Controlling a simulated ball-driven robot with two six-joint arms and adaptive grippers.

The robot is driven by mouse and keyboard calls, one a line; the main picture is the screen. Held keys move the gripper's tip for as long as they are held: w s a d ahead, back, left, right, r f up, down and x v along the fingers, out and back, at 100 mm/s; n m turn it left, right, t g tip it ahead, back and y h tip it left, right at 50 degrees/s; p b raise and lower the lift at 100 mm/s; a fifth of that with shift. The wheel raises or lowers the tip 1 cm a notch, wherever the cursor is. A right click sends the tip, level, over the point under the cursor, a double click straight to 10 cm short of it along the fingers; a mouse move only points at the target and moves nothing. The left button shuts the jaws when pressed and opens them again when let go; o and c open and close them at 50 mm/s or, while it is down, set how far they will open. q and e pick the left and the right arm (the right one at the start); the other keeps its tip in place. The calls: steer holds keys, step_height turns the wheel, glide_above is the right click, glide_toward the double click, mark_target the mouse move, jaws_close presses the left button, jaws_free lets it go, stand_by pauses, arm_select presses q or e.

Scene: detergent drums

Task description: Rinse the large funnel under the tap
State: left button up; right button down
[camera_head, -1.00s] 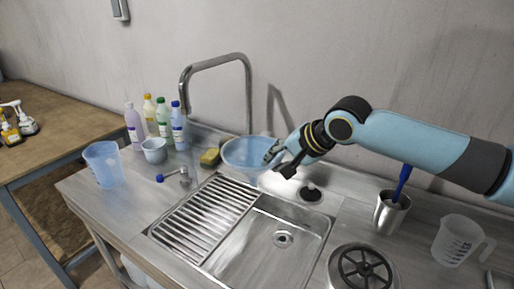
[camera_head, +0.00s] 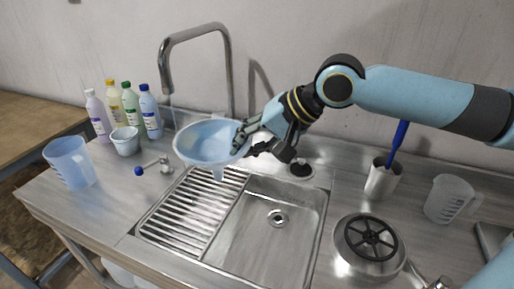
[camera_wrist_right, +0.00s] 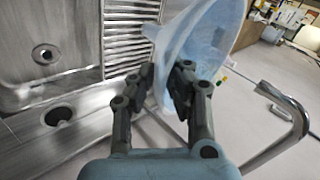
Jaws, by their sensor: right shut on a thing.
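The large funnel (camera_head: 208,140) is a wide, translucent pale-blue cone with a short spout pointing down. My right gripper (camera_head: 248,141) is shut on its right rim and holds it above the draining grid. In the right wrist view, the fingers (camera_wrist_right: 160,88) pinch the wall of the funnel (camera_wrist_right: 208,35). The tap (camera_head: 197,36) is a tall bent steel pipe behind the funnel. Its outlet is at the left, level with a point behind and left of the funnel's rim. A faint pale line hangs under the outlet; I cannot tell if it is water. My left gripper is not in view.
The sink basin (camera_head: 262,240) is empty, right of the draining grid (camera_head: 190,215).

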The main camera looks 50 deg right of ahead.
mark_target(208, 125)
steer(key=w+b, duration=0.3)
steer(key=shift+a+f, duration=0.15)
steer(key=shift+f, duration=0.1)
steer(key=w, duration=0.2)
steer(key=w+b, duration=0.1)
steer(key=w, duration=0.5)
steer(key=shift+w+a+r, duration=0.15)
steer(key=shift+a+r, duration=0.15)
steer(key=shift+a, duration=0.1)
steer(key=shift+w, duration=0.8)
steer(key=shift+s, duration=0.1)
stand_by(5.0)
